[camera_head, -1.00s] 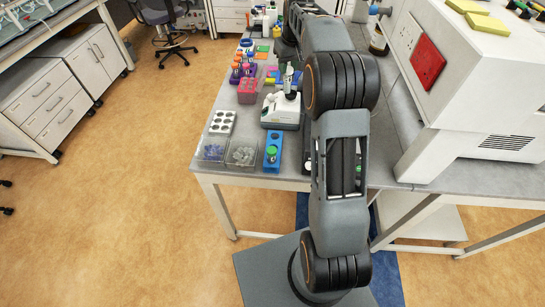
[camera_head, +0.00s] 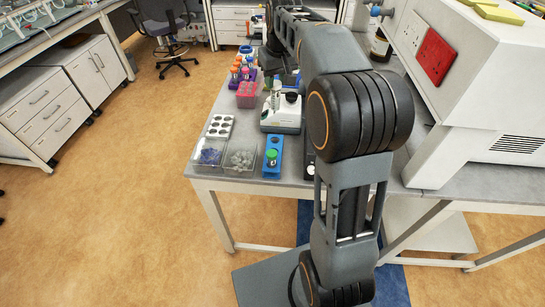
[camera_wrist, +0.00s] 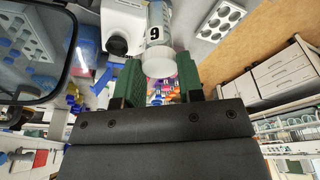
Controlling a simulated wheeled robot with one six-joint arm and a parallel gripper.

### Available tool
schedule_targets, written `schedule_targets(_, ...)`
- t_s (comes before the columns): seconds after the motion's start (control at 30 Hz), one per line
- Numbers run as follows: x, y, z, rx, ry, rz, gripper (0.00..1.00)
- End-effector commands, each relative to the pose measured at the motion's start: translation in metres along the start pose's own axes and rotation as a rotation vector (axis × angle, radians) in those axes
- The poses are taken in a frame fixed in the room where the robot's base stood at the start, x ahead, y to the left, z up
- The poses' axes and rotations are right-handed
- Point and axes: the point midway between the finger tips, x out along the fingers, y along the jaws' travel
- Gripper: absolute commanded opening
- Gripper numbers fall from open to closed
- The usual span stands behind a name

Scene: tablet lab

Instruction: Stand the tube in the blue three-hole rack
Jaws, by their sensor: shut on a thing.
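The blue three-hole rack (camera_head: 272,171) stands near the front edge of the bench in the head view. The rack is not clear in the wrist view.
A white instrument (camera_head: 281,122) stands just behind the rack. Two clear bins (camera_head: 240,161) and a white tray with round holes (camera_head: 219,127) are to its left. A large white machine (camera_head: 480,90) fills the right side.

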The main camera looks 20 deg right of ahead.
Motion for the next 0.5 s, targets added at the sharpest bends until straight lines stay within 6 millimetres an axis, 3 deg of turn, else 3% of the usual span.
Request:
schedule_targets(0.27, 0.013, 0.000, 0.003, 0.000, -0.001, 0.000, 0.17)
schedule_targets(0.5, 0.043, 0.000, 0.009, 0.000, -0.001, 0.000, 0.17)
